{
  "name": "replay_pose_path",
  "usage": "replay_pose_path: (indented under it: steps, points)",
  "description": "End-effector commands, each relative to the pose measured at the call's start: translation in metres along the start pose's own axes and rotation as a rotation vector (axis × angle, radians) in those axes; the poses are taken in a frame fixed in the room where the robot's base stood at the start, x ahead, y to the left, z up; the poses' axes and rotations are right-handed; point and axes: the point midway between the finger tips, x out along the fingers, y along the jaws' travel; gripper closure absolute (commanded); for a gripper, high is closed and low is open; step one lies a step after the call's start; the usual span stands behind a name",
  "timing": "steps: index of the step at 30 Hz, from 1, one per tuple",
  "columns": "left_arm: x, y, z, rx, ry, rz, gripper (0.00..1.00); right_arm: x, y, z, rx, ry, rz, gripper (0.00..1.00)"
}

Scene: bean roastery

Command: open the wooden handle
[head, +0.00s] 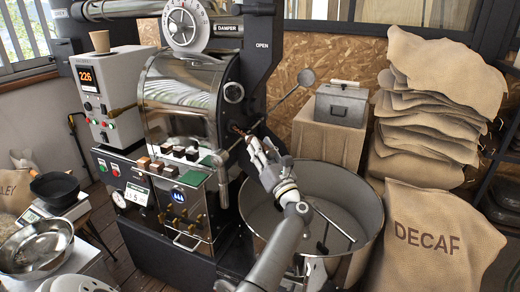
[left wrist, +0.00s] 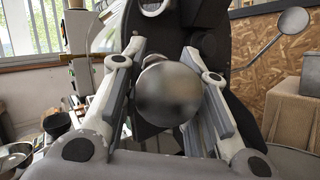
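My left gripper (head: 257,146) is at the front of the coffee roaster, its fingers pointing at the roaster's dark front. A small brown handle end (head: 238,130) shows just beyond the fingertips; the gripper partly hides it. In the left wrist view the two fingers of my left gripper (left wrist: 170,85) stand apart, one on each side of a round, blurred grey-brown knob (left wrist: 168,95). I cannot tell whether this knob is the end of the wooden handle, or whether a finger touches it. My right gripper is not in view.
The round metal cooling bin (head: 345,195) is below and right of my left arm. A thin rod with a round disc (head: 306,77) sticks out above it. Several small blocks (head: 170,158) line the roaster's shelf. Burlap sacks (head: 435,220) stand at the right.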

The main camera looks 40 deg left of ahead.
Motion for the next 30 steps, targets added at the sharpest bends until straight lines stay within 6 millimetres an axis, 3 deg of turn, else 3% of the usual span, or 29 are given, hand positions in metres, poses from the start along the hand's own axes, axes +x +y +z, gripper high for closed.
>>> replay_pose_path:
  steps: [1, 4, 16, 30]
  points:
    - [0.000, 0.000, 0.000, 0.000, 0.000, -0.001, 0.63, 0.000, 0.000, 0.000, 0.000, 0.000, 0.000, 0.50]
    - [0.000, 0.000, 0.000, 0.001, 0.000, 0.000, 0.50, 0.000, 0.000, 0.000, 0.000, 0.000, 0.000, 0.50]
    - [-0.006, -0.001, -0.001, 0.001, 0.000, -0.001, 0.50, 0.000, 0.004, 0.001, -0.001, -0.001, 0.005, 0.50]
    - [-0.096, -0.001, -0.001, 0.000, 0.002, -0.002, 0.50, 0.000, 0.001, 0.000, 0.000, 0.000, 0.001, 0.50]
